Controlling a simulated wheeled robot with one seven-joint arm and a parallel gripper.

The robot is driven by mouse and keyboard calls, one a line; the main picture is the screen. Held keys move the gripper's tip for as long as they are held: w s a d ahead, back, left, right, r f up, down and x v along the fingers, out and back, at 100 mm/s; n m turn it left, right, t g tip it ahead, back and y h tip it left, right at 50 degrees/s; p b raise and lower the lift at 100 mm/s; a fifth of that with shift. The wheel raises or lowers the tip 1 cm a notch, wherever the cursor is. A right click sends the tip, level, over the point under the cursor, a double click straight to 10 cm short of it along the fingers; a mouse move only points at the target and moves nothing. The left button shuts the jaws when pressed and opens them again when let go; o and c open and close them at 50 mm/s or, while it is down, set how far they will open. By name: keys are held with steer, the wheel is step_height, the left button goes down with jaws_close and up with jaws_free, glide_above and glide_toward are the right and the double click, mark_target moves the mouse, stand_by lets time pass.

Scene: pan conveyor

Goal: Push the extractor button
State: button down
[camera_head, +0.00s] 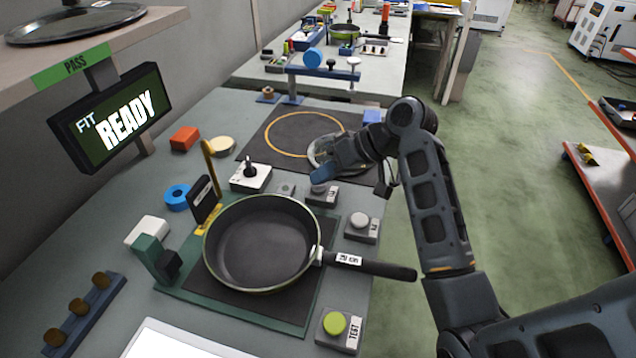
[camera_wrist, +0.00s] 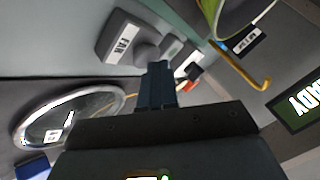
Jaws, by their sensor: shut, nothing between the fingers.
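A grey button box (camera_wrist: 119,38) marked FAN, with a round grey button (camera_wrist: 146,54), shows in the wrist view. In the head view I take it to be the small grey box (camera_head: 322,199) behind the pan, its label too small to read. My gripper (camera_head: 322,178) has dark blue fingers and is shut and empty. Its tips are right at this box and partly hide the button. In the wrist view the fingertips (camera_wrist: 158,66) overlap the button's lower right edge. I cannot tell whether they touch it.
A frying pan (camera_head: 262,245) sits in front on a green-edged mat, its handle to the right. A glass lid (camera_head: 318,150) lies behind my gripper. A READY screen (camera_head: 112,118) is left.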

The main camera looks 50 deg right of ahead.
mark_target(324, 186)
steer(key=shift+r+p, duration=0.5)
step_height(324, 186, up, 6)
steer(key=p, duration=0.5)
steer(key=shift+p, duration=0.4)
stand_by(0.3)
